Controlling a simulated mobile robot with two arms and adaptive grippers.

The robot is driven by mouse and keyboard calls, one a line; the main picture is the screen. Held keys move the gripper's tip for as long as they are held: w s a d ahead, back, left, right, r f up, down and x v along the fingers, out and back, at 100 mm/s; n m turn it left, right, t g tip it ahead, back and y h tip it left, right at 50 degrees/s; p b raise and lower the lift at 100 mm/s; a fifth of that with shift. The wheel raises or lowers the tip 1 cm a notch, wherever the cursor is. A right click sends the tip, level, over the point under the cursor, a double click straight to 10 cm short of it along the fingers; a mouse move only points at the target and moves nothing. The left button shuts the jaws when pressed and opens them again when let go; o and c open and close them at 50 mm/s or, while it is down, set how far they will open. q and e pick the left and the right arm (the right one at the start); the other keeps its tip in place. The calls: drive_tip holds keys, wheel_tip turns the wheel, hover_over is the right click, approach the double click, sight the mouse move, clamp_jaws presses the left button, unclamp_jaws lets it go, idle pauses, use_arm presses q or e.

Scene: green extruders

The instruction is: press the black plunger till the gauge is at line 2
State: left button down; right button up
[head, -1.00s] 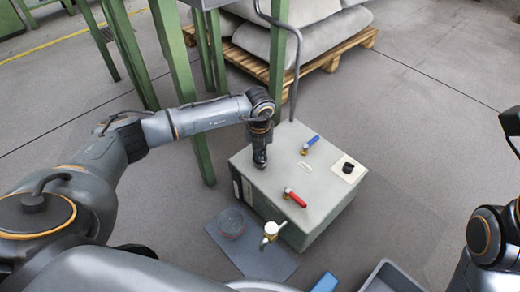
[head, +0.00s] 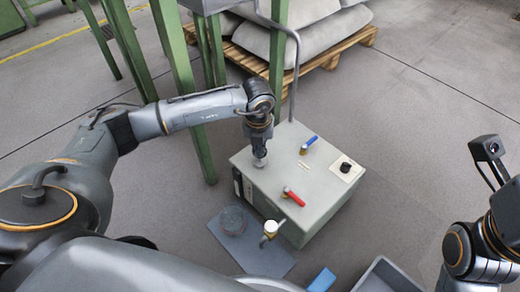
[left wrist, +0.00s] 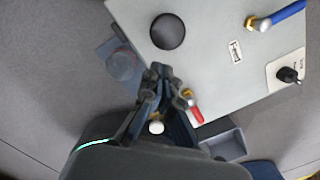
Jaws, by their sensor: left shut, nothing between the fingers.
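A grey box (head: 322,208) stands on the floor. In the left wrist view the round black plunger (left wrist: 167,31) sits on its top, near one corner. In the head view my left gripper (head: 260,158) is over that corner and largely covers the plunger. The left gripper also shows in the left wrist view (left wrist: 160,75), shut and empty, its tips just below the plunger in the picture. I cannot tell whether they touch. A small pale label strip (left wrist: 235,50) is on the box top; no gauge reading is legible.
A blue-handled valve (head: 310,141), a red-handled valve (head: 294,197) and a black knob (head: 346,167) on a pale plate stick up from the box. A green post (head: 190,110) stands close behind.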

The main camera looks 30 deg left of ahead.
use_arm(q)
wheel_tip(320, 180, up, 6)
drive_tip(key=shift+s+r, duration=0.2)
drive_tip(key=shift+s, duration=0.1)
drive_tip(key=shift+d, duration=0.15)
idle(0.4)
